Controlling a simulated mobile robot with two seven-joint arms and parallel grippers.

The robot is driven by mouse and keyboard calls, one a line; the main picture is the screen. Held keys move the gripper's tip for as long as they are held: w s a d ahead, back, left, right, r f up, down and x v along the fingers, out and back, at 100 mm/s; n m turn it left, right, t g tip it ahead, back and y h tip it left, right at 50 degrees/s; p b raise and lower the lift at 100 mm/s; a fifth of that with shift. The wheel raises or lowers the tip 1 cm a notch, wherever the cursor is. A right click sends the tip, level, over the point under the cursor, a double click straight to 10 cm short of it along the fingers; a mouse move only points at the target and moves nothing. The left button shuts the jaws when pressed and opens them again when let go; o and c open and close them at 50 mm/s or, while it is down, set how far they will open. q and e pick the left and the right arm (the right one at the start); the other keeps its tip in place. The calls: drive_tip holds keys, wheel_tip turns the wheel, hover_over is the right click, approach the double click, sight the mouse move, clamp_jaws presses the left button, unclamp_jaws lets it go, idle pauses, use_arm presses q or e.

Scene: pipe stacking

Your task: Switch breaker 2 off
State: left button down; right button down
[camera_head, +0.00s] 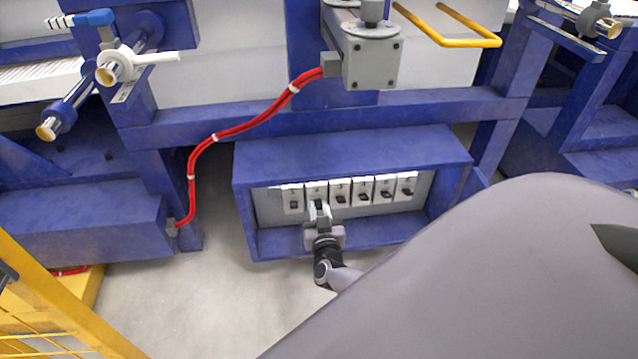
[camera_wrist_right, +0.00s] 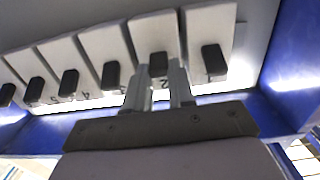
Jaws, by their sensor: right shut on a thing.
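A row of white breakers with black levers sits in the blue box. Breaker 2 (camera_head: 317,187) is second from the left in the head view. In the right wrist view, breaker 2 (camera_wrist_right: 155,33) has its number below its black lever (camera_wrist_right: 158,60). My right gripper (camera_head: 319,211) reaches into the box at breaker 2. In the right wrist view its fingers (camera_wrist_right: 157,80) stand on either side of that lever, shut on it. The fingers partly hide the lever, and I cannot tell its position for sure. My left gripper is not in view.
Breaker 1 (camera_head: 292,194) is close on the left and breaker 3 (camera_head: 340,188) close on the right. The blue box (camera_head: 350,150) has a top, side walls and a lower lip around the breakers. A red cable (camera_head: 238,127) runs left of it.

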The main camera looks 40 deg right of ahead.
drive_tip(key=shift+s+d+f+t+h, duration=0.15)
drive_tip(key=shift+f+t+h, duration=0.25)
drive_tip(key=shift+t, duration=0.2)
drive_tip(key=c, duration=1)
unclamp_jaws()
drive_tip(key=shift+o, duration=0.2)
drive_tip(key=shift+a, duration=0.2)
